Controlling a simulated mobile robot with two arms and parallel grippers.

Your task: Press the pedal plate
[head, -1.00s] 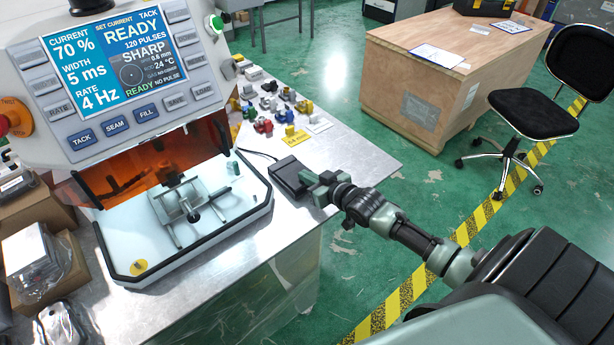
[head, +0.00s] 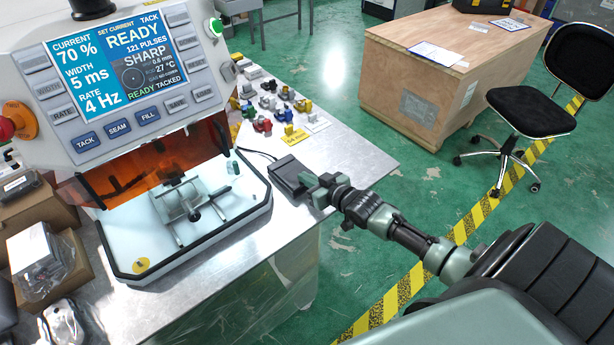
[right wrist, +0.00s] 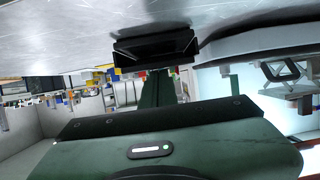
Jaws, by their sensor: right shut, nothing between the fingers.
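The black pedal (head: 287,174) lies on the metal bench to the right of the welding machine, with a cable running back from it. It also shows in the right wrist view (right wrist: 150,46), upside down, just past the fingers. My right gripper (head: 318,184) is shut and empty, its fingertips at the pedal's right edge; I cannot tell whether they touch the plate. The machine's screen (head: 122,62) reads READY, 121 pulses, 27 °C and "READY TACKED". My left gripper is not in view.
A clamped fixture (head: 188,203) sits in the machine's white tray. Several small colored parts (head: 265,112) lie behind the pedal near a yellow tag (head: 296,136). Bare bench surface (head: 350,150) lies right of the pedal. A wooden crate (head: 440,85) and a chair stand beyond.

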